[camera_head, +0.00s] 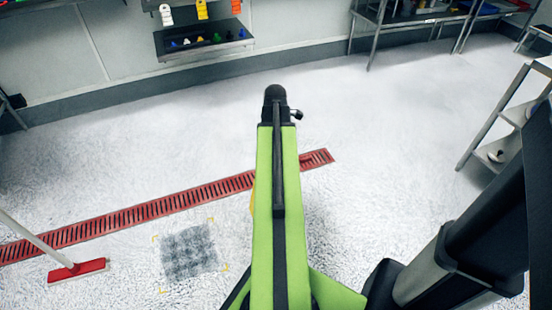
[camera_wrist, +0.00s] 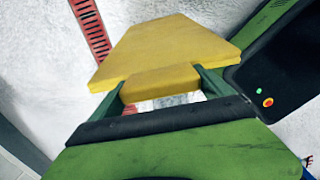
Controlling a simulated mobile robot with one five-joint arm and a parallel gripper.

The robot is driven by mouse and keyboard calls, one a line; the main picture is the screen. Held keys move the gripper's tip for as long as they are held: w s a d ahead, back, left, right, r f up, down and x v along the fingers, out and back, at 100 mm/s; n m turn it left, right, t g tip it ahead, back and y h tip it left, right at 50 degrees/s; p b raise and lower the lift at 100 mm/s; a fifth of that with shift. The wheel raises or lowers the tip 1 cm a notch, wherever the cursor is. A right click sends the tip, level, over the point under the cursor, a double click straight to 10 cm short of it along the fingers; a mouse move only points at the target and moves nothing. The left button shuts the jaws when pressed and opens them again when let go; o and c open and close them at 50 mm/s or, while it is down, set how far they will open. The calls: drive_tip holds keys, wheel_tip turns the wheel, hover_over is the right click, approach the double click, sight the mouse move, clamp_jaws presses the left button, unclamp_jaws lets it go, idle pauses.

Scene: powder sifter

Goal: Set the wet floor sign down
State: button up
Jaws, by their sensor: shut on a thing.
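The yellow wet floor sign (camera_wrist: 165,48) fills the upper middle of the wrist view. My gripper (camera_wrist: 160,88) is shut on its narrow top part, with one green finger on each side. The sign widens away from the fingers. In the head view only a thin yellow sliver of the sign (camera_head: 252,200) shows at the left edge of my green arm; the rest of it and my gripper are hidden there. I cannot tell whether the sign touches the floor. A dark grey wet-looking patch (camera_head: 188,252) with yellow corner marks lies on the floor left of my arm.
A red floor drain (camera_head: 150,208) runs across the floor and under my arm. A red squeegee (camera_head: 78,270) stands at lower left. A wall shelf (camera_head: 205,40), a metal rack (camera_head: 415,18) and a steel stand (camera_head: 495,125) line the edges. The middle floor is open.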

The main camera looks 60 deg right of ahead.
drive_tip(key=shift+f+b, duration=1.45)
drive_tip(key=shift+f, duration=0.5)
drive_tip(key=o, duration=1.8)
drive_tip(key=shift+r, duration=0.1)
wheel_tip(320, 180, up, 12)
drive_tip(key=p, duration=1.2)
drive_tip(key=shift+r+p, duration=0.25)
drive_tip(key=shift+p, duration=0.05)
drive_tip(key=shift+f, duration=0.1)
